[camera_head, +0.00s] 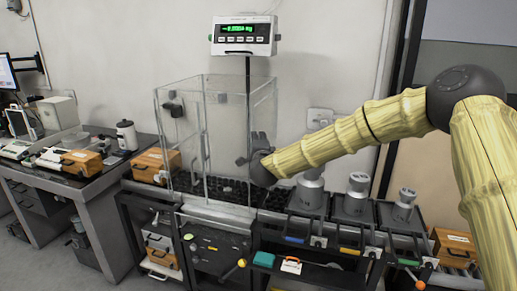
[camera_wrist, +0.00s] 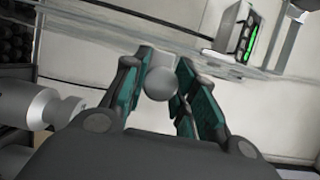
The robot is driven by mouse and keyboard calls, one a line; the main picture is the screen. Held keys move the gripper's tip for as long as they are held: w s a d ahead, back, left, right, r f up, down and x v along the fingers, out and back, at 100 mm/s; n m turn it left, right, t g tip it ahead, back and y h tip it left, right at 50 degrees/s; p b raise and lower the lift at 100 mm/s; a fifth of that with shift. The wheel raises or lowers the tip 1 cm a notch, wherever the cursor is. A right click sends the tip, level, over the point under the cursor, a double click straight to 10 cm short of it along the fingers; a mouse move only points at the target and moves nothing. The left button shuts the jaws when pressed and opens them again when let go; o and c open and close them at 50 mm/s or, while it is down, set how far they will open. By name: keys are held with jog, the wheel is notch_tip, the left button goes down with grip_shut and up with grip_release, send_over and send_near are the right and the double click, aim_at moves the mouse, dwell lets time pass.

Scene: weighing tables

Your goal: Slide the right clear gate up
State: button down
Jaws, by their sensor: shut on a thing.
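The clear enclosure (camera_head: 200,85) stands on the weighing table, with transparent panels and thin edges. My gripper (camera_head: 258,150) is at its right side, at about mid height of the clear panels. In the wrist view, my gripper (camera_wrist: 160,88) has its two teal-padded fingers on either side of a round grey knob (camera_wrist: 161,84), shut on it. The knob sits by a clear panel edge (camera_wrist: 120,37), which runs across the upper part of that view. My gripper hides the knob in the head view, and the right gate's lower edge is hard to make out.
A scale display (camera_head: 245,36) with green digits stands on a post behind the enclosure. Several grey metal weights, one of them here (camera_head: 355,193), stand on the right. A side table on the left holds wooden boxes (camera_head: 82,162) and a bottle (camera_head: 126,135).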

jog(key=shift+r, duration=0.3)
jog(key=c, duration=1.1)
grip_release()
jog(key=shift+s+f, duration=0.1)
jog(key=s+d, duration=0.1)
jog(key=s, duration=1)
jog(key=shift+s, duration=0.35)
